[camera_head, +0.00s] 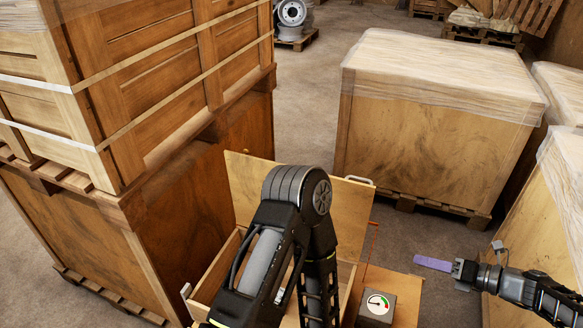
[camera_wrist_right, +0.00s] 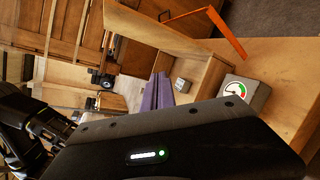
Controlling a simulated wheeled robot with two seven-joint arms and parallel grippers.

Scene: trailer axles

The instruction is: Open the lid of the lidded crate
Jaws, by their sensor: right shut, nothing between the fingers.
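The lidded crate (camera_head: 213,276) is a light wooden box at the bottom middle of the head view, partly hidden behind my black arm. Its lid (camera_head: 243,186) is raised and stands steeply at the far side, with a pale handle at its top right corner. The crate (camera_wrist_right: 206,78) and the raised lid (camera_wrist_right: 150,26) also show in the sideways wrist view. My right gripper (camera_head: 432,263), with purple fingers, is shut and empty, to the right of the crate and apart from the lid. Its fingers (camera_wrist_right: 157,92) show in the wrist view. My left gripper is out of view.
A grey gauge box (camera_head: 376,306) stands on the wooden surface just right of the crate. An orange rod (camera_head: 372,240) is beside the lid. Tall stacked crates (camera_head: 150,80) fill the left. A wrapped crate (camera_head: 430,130) stands behind on a pallet, with others at right.

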